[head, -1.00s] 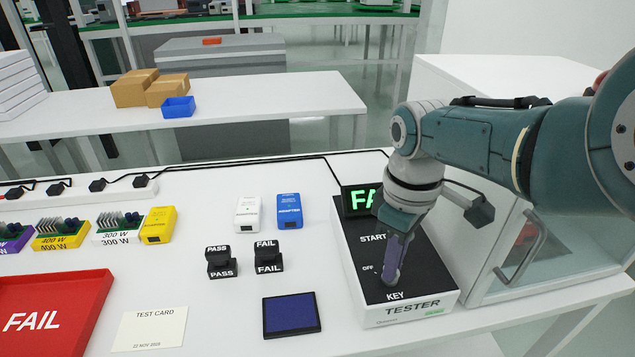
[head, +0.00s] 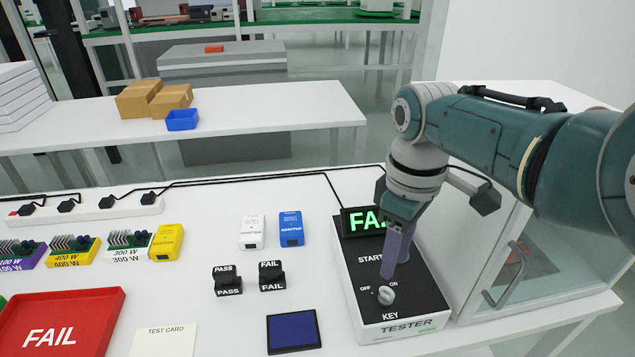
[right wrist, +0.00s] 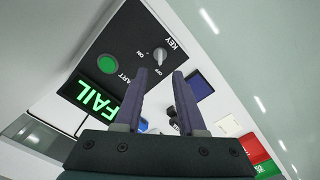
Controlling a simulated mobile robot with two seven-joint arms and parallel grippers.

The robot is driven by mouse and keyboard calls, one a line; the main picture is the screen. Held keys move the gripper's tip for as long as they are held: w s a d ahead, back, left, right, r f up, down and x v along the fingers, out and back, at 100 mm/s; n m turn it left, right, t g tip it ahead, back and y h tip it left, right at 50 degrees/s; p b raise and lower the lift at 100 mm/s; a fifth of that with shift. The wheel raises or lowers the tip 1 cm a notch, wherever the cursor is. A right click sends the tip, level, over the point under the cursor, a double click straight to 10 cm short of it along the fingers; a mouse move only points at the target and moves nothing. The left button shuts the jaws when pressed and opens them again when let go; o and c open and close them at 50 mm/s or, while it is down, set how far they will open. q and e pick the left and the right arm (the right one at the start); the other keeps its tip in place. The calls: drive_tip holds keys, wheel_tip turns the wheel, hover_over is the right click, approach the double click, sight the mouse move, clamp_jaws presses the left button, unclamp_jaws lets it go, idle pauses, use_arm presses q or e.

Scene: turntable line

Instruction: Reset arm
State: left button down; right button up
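My right gripper (head: 393,262) hangs above the black-topped tester (head: 420,287), its fingers just behind the key switch (head: 386,295) and apart from it. In the right wrist view the two purple fingers (right wrist: 158,85) are spread with nothing between them. The key switch (right wrist: 159,56) shows beyond the fingertips, between the OFF and ON marks. The green start button (right wrist: 109,65) shows in the right wrist view. The tester's display (head: 366,221) is lit green; it reads FAIL in the right wrist view (right wrist: 98,98). My left gripper is out of view.
A glass-fronted cabinet with a handle (head: 511,275) stands close right of the tester. Left of it are a blue pad (head: 293,331), PASS (head: 227,281) and FAIL (head: 271,276) stamps, white and blue adapters, and a red FAIL tray (head: 100,308). Cables run behind.

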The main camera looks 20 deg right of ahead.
drive_tip(key=shift+r, duration=1.35)
